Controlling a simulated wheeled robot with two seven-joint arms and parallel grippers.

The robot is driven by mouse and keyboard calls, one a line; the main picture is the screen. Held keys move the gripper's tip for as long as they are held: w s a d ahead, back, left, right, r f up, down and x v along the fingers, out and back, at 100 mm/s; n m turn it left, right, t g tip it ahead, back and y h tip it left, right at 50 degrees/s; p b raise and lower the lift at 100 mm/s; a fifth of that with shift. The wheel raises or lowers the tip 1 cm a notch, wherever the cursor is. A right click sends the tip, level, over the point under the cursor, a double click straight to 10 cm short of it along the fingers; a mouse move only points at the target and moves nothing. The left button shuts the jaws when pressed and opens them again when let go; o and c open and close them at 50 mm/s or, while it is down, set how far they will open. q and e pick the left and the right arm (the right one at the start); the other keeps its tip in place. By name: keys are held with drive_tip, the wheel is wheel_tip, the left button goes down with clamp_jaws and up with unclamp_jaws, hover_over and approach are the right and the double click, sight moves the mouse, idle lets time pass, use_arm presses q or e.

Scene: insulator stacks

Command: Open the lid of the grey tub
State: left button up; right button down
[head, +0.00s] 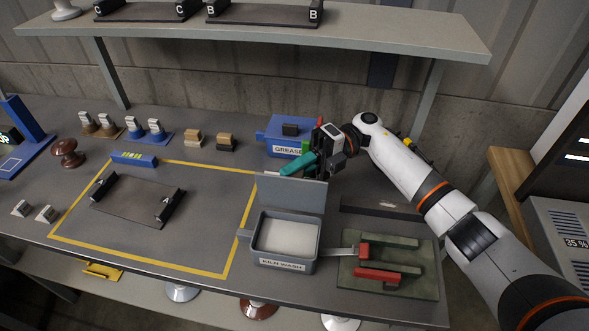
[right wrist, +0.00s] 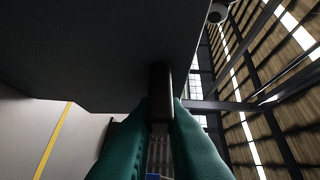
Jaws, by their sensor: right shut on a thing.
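The grey tub (head: 285,256), labelled KILN WASH, stands right of the yellow-marked area in the head view, with its pale contents exposed. Its grey lid (head: 291,191) stands raised, roughly upright, at the tub's back edge. My right gripper (head: 297,164), with teal fingers, is at the lid's far upper side. In the right wrist view its fingers (right wrist: 160,108) are closed on a dark handle (right wrist: 160,86) that meets the broad dark face of the lid (right wrist: 90,45). In the head view the handle is hidden. My left gripper is not in view.
A blue GREASE box (head: 283,132) stands just behind the lid and gripper. A green board with red-handled tools (head: 388,262) lies right of the tub. A black rack (head: 138,201) sits inside the yellow outline. A shelf (head: 400,32) overhangs the back.

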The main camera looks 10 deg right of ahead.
drive_tip(key=c, duration=1.5)
unclamp_jaws()
drive_tip(key=shift+d, duration=0.15)
drive_tip(key=b+v, duration=0.4)
drive_tip(key=v, duration=0.7)
drive_tip(key=shift+w+d+r, duration=0.1)
drive_tip(key=shift+w+d, duration=0.1)
drive_tip(key=shift+d, duration=0.1)
